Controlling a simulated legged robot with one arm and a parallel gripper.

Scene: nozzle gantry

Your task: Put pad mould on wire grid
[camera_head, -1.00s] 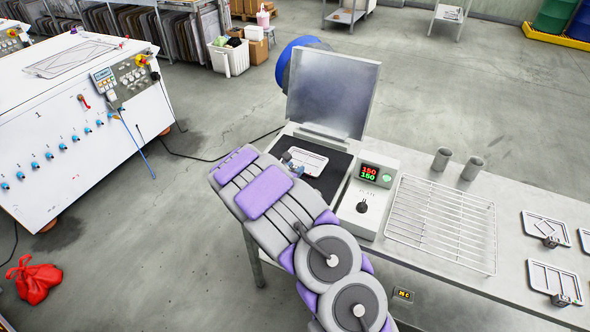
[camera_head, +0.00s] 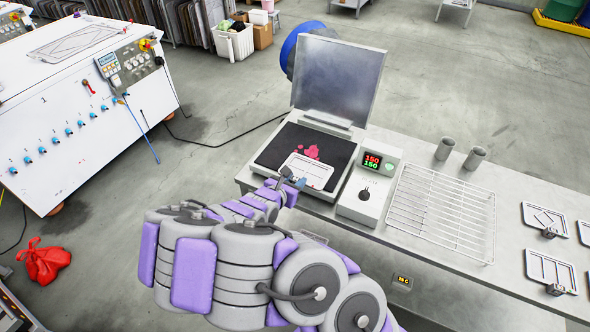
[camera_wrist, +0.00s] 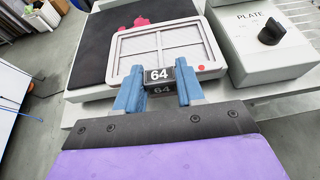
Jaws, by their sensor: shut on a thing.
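The pad mould is a light frame with a cross-barred pale inside and a black tab marked 64. In the wrist view the mould (camera_wrist: 165,50) lies ahead of my gripper (camera_wrist: 158,88), whose blue fingers are shut on its tab. In the head view the mould (camera_head: 307,171) is over the front part of the black plate of the press, with my gripper (camera_head: 290,181) at its near left corner. I cannot tell whether it touches the plate. The wire grid (camera_head: 441,214) lies empty on the bench, right of the control box.
The press lid (camera_head: 337,76) stands open behind the black plate (camera_head: 287,140), which carries a pink-red patch (camera_head: 312,152). The control box (camera_head: 367,187) stands between press and grid. Two grey cups (camera_head: 460,154) stand behind the grid. Other framed moulds (camera_head: 551,270) lie at the right.

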